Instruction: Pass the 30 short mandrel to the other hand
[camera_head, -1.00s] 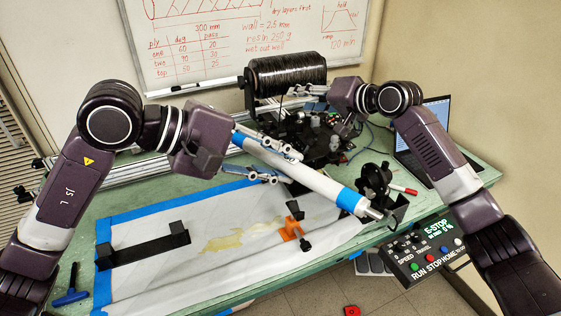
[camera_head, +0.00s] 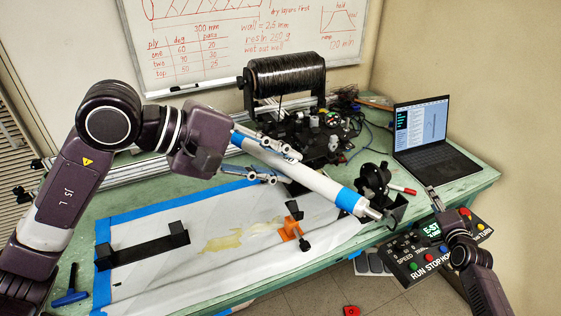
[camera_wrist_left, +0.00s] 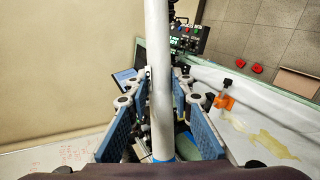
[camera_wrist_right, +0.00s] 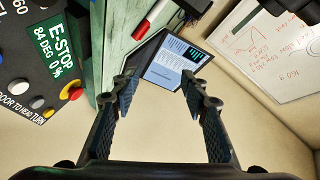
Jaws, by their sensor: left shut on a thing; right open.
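The mandrel (camera_head: 318,183) is a white tube with blue bands near its ends and a metal tip at its lower right end. My left gripper (camera_head: 287,167) is shut on the mandrel and holds it tilted above the table. In the left wrist view the mandrel (camera_wrist_left: 159,60) runs up between the fingers. My right gripper (camera_head: 435,198) is open and empty, apart from the mandrel, at the right by the control panel. In the right wrist view its fingers (camera_wrist_right: 160,92) are spread, with nothing between them.
A laptop (camera_head: 435,155) stands on the green table's (camera_head: 456,188) right end. The control panel (camera_head: 405,262) sits at its front right edge. A black spool (camera_head: 287,75) stands behind. An orange clamp (camera_head: 288,229) and a black bar (camera_head: 145,248) lie on the white sheet.

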